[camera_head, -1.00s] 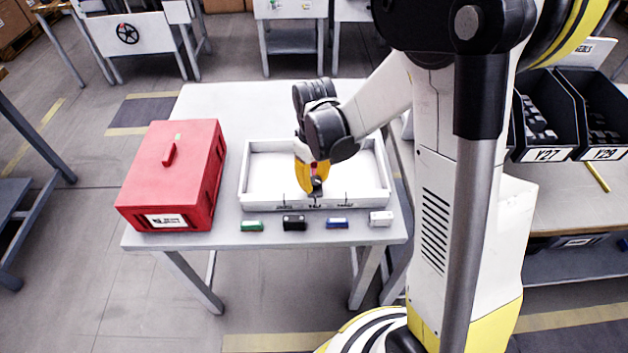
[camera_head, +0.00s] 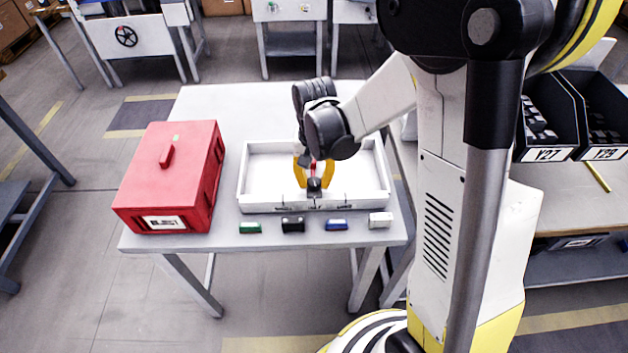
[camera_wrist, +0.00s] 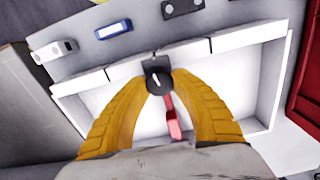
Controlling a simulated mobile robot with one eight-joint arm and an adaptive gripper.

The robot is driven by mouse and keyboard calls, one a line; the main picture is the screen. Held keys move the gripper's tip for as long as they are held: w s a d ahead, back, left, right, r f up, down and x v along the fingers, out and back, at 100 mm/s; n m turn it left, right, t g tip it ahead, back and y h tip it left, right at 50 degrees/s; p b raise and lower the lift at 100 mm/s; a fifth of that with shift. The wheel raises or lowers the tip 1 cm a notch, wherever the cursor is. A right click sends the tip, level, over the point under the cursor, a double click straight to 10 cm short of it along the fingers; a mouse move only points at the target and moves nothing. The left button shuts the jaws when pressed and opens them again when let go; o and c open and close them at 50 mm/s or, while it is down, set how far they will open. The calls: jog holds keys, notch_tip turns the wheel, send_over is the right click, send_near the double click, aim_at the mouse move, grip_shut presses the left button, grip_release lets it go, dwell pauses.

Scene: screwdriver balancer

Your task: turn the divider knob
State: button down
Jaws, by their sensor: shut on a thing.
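The divider knob (camera_wrist: 158,77) is a round black knob with a white mark, at the front wall of a white tray (camera_head: 258,147) on the table. A red piece (camera_wrist: 173,118) extends from it into the tray. My gripper (camera_head: 314,186) has yellow fingers and comes down from above. In the wrist view my gripper (camera_wrist: 158,74) has its two fingertips on either side of the knob, shut on it. In the head view the knob (camera_head: 314,186) shows small and dark between the fingertips. The tray's floor looks empty otherwise.
A red box (camera_head: 170,180) stands left of the tray. Green (camera_head: 250,228), black (camera_head: 293,224), blue (camera_head: 336,225) and white (camera_head: 380,220) blocks lie in a row in front of the tray. Black bins (camera_head: 545,120) stand at the right. The table behind the tray is clear.

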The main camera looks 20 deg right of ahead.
aim_at(315, 180)
jog(key=shift+m, duration=0.5)
jog(key=c, duration=1)
grip_release()
jog(key=shift+c, duration=0.2)
notch_tip(315, 180, up, 12)
